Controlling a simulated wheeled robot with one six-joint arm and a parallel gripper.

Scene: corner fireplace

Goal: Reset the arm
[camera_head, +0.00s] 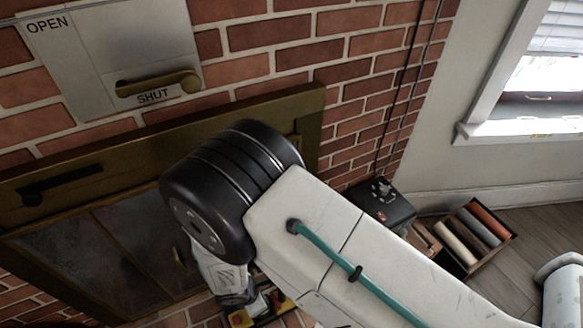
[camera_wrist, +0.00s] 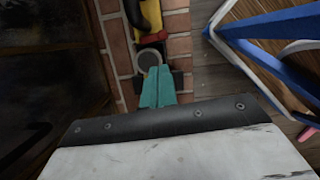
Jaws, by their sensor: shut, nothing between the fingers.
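My arm crosses the middle of the head view, with its dark joint in front of the fireplace's brass-framed doors. My gripper's fingertips are hidden in the head view. In the wrist view my gripper (camera_wrist: 158,86) shows as two teal fingers that are closed together with nothing between them. The fingers point down towards the brick hearth (camera_wrist: 180,50). A yellow and black tool (camera_wrist: 148,14) lies on the bricks just beyond the fingertips. A round grey piece (camera_wrist: 150,58) sits right by the tips; I cannot tell whether they touch.
The glass-doored fireplace (camera_head: 145,240) is close on the left. A damper plate (camera_head: 110,50) with a brass handle is on the brick wall. A black box (camera_head: 380,205) and a crate of rolls (camera_head: 472,235) stand at right. A blue-edged object (camera_wrist: 265,35) is right of the hearth.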

